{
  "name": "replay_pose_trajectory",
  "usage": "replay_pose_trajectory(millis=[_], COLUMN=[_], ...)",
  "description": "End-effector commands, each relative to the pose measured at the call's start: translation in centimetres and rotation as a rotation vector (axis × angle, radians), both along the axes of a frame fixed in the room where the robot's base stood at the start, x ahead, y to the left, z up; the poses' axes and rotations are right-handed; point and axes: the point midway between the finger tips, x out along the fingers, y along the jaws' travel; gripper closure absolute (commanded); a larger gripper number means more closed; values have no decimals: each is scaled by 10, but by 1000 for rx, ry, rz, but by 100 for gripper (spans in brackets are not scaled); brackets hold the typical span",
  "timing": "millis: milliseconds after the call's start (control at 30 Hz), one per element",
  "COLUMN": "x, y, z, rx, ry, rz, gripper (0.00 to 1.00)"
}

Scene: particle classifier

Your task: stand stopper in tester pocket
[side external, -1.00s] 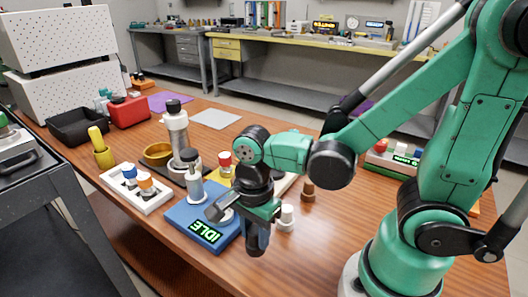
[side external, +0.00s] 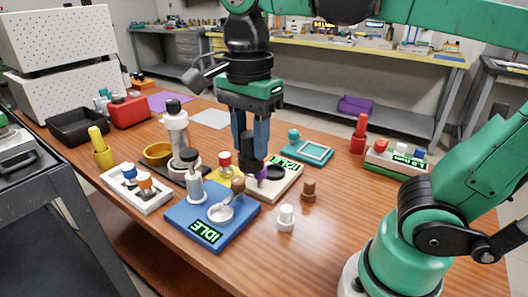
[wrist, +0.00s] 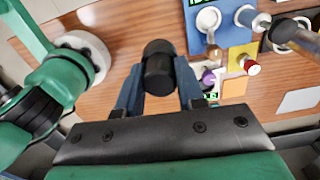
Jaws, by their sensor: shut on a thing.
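My gripper (side external: 251,142) points down with its blue fingers closed around a black cylindrical piece (side external: 250,160), likely the stopper. The piece hangs upright in the side view, and its round black end shows between the fingers in the wrist view (wrist: 158,66). A blue device (side external: 183,217) with a green IDLE display carries a white round cup (side external: 220,213) with a brown-knobbed rod (side external: 238,187) at it. A cream device (side external: 290,182), also reading IDLE, lies behind, partly hidden by my gripper. I cannot tell which one is the tester.
White (side external: 286,222) and brown (side external: 308,188) pegs stand to the right. Front-right table is mostly clear.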

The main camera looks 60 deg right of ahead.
Motion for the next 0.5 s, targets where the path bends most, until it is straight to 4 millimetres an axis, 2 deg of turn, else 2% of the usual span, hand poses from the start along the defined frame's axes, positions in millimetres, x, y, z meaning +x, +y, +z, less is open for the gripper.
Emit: replay_pose_trajectory(millis=[167, 300, 500], x=[40, 69, 85], y=[-46, -102, -174], z=[16, 23, 24], rx=[0, 0, 0], ry=[0, 0, 0], rz=[-41, -65, -88], gripper=[100, 100, 100])
